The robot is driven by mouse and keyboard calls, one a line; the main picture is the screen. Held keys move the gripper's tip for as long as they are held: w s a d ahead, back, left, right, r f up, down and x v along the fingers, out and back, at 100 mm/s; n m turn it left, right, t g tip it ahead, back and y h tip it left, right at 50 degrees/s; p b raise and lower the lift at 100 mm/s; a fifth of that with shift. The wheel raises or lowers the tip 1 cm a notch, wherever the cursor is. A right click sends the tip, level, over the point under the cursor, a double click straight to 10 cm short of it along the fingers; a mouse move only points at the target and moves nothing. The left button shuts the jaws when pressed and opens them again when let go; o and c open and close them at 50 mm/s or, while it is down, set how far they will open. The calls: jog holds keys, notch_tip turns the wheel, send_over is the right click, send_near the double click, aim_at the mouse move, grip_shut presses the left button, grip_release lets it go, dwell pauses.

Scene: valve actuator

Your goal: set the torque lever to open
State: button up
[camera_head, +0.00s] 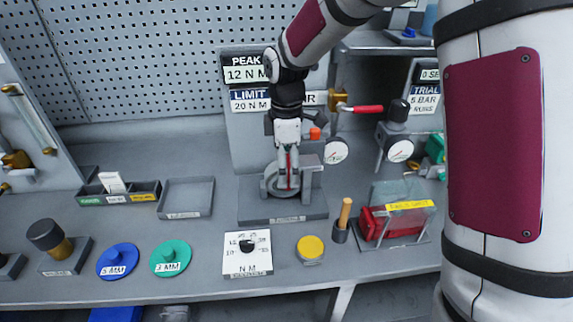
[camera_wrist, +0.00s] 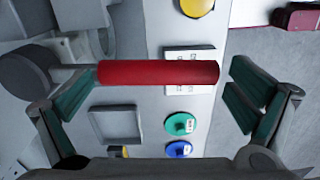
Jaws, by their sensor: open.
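The torque lever's red grip (camera_wrist: 158,72) lies crosswise between my open gripper fingers (camera_wrist: 160,92) in the wrist view. Its left end joins a grey metal part by the left finger; a gap shows between its right end and the right finger. In the head view my gripper (camera_head: 288,178) is low over the grey torque stand (camera_head: 258,213), in front of the peak and limit panel (camera_head: 245,74). A thin red strip of the lever (camera_head: 289,170) shows there, and my gripper hides much of the rest. I cannot tell whether a finger touches it.
A red-handled brass valve (camera_head: 365,108) and a gauge (camera_head: 400,150) stand to the right. A red box with a clear cover (camera_head: 385,222) and a wooden-handled tool (camera_head: 344,212) are front right. An empty tray (camera_head: 186,197), blue disc (camera_head: 117,261) and green disc (camera_head: 170,258) are left.

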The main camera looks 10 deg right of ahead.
notch_tip(320, 180, up, 12)
dwell(0.4)
jog(key=s+d+r+m+t, duration=0.2)
jog(key=s+d+r+m, duration=0.15)
jog(key=s, duration=0.25)
jog(key=s+d+r+m+t, duration=0.1)
jog(key=s+d+r+m, duration=0.15)
jog(key=s+m, duration=0.35)
jog(key=s+d+f+m+t+b, duration=0.1)
jog(key=s+d+f+m+t, duration=0.1)
jog(key=s+m, duration=0.5)
jog(key=s, duration=0.5)
jog(key=shift+d+f+t+b, duration=0.15)
jog(key=shift+d+t+b, duration=0.15)
jog(key=shift+d, duration=0.1)
